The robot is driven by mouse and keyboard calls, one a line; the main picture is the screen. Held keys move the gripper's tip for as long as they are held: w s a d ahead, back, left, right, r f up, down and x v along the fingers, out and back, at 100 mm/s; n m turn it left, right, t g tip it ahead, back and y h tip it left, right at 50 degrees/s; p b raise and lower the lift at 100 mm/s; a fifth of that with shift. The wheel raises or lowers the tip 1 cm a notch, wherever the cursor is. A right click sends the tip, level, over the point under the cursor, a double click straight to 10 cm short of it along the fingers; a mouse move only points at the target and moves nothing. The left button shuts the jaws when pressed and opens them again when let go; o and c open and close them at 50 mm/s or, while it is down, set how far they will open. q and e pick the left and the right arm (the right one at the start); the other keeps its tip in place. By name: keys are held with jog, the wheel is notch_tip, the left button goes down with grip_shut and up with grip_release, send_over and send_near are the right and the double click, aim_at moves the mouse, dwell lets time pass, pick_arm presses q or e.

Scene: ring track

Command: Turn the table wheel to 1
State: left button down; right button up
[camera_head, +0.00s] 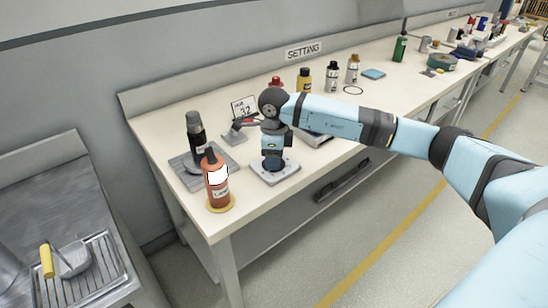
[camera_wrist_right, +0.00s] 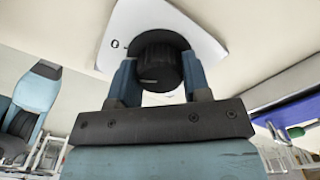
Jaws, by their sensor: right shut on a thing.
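The table wheel is a dark round knob (camera_wrist_right: 158,60) on a pale square plate (camera_head: 288,177) near the front edge of the bench. In the wrist view the plate bears a printed 0 to the left of the knob, and a short light line marks the knob's face. Other plate marks are out of view or hidden. My right gripper (camera_wrist_right: 160,80) is shut on the knob, one finger on each side. In the head view my right gripper (camera_head: 274,158) reaches down from above and mostly hides the knob. My left gripper is in neither view.
An orange bottle (camera_head: 217,185) on a yellow disc and a dark bottle (camera_head: 196,133) stand left of the wheel. A small sign (camera_head: 244,108) reading 32 stands behind. A yellow bottle (camera_head: 304,79) and other bottles stand at the back. The bench's front middle is mostly clear.

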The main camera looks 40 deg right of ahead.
pick_arm(q)
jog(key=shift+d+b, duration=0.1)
jog(key=shift+b, duration=0.2)
pick_arm(e)
jog(key=shift+n, duration=2.2)
jog(key=o, duration=0.9)
jog(key=shift+o, duration=0.2)
jog(key=shift+r, duration=0.1)
pick_arm(q)
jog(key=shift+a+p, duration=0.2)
jog(key=shift+p, duration=0.9)
pick_arm(e)
notch_tip(320, 180, up, 14)
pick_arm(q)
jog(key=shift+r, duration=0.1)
pick_arm(e)
jog(key=shift+f, duration=0.2)
